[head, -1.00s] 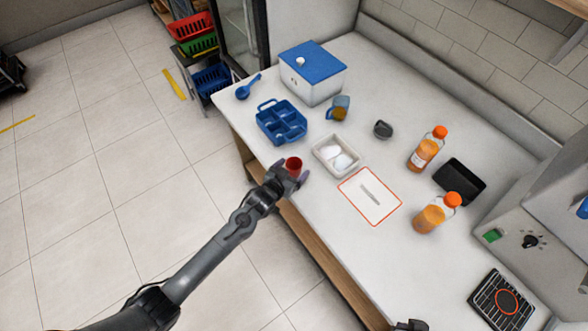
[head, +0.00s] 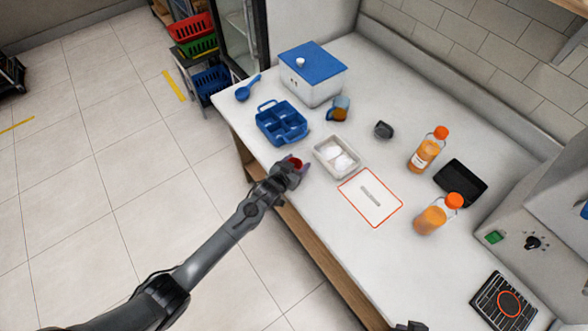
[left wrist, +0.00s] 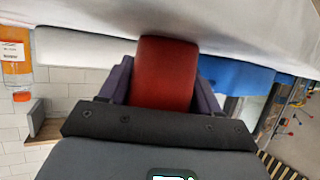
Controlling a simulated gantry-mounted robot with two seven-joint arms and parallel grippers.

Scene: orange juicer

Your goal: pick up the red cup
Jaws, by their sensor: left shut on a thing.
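The red cup (head: 296,162) is at the front edge of the white counter in the head view, partly hidden by my left gripper (head: 294,169). In the left wrist view the red cup (left wrist: 166,72) fills the space between the two purple fingers of my left gripper (left wrist: 163,84). The fingers are shut on its sides. I cannot tell whether the cup's base touches the counter. Only a small dark part at the bottom edge of the head view may belong to my right arm; its gripper does not show.
Close by on the counter (head: 330,240) are a white tray (head: 322,157) with white items and a blue divided caddy (head: 282,123). A red-bordered mat (head: 370,212) lies to the right. Orange bottles (head: 428,150), a black tray (head: 460,182) and a blue-lidded box (head: 313,72) stand farther back.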

